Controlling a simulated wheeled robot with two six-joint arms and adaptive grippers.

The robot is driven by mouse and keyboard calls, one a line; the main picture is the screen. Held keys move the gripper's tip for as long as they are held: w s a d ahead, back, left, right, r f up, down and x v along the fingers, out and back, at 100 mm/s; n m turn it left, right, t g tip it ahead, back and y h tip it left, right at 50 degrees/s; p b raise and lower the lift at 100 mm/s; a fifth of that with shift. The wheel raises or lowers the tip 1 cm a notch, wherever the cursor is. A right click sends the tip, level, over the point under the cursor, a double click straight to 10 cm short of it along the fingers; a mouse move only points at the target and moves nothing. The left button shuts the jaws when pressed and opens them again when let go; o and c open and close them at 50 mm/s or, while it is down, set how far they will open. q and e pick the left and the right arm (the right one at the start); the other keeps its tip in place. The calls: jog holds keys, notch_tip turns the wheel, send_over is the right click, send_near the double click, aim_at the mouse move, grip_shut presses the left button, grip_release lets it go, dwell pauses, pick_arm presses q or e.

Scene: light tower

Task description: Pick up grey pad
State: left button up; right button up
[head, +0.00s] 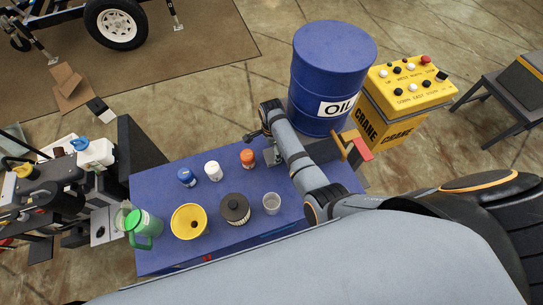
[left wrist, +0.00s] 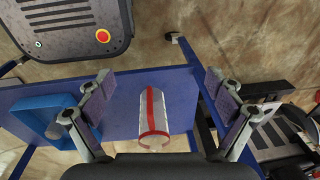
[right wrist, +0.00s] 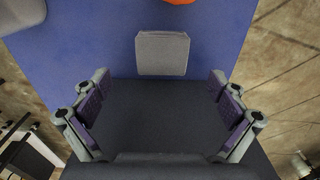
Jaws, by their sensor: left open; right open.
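The grey pad (right wrist: 162,54) is a small, flat, light grey square in the right wrist view. It lies on the blue table (right wrist: 100,40), just beyond the edge of a dark grey surface (right wrist: 160,115). My right gripper (right wrist: 158,97) is open and empty, its fingers spread wide, with the pad ahead of it and roughly centred between them. My left gripper (left wrist: 158,83) is open in the left wrist view. A clear cylinder with a red stripe (left wrist: 153,112) shows between its fingers; I cannot tell any contact.
On the table in the head view stand an orange-capped bottle (head: 248,158), a white-capped bottle (head: 213,171), a yellow can (head: 189,222), a dark filter (head: 235,209) and a clear cup (head: 271,203). A blue oil drum (head: 330,75) stands behind. A blue tray (left wrist: 40,108) is left of my left gripper.

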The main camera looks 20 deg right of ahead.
aim_at(273, 155)
jog(key=shift+w+d+f, duration=0.1)
jog(key=shift+d+f, duration=0.15)
jog(key=shift+f, duration=0.75)
notch_tip(273, 155, down, 2)
jog(key=shift+f, duration=0.4)
jog(key=shift+w, duration=0.1)
jog(key=c, duration=1.3)
pick_arm(q)
jog(key=shift+w+r, duration=0.25)
jog(key=shift+w, duration=0.65)
pick_arm(e)
jog(key=shift+c, duration=0.2)
pick_arm(q)
jog(key=shift+r, duration=0.1)
pick_arm(e)
jog(key=shift+r, duration=0.15)
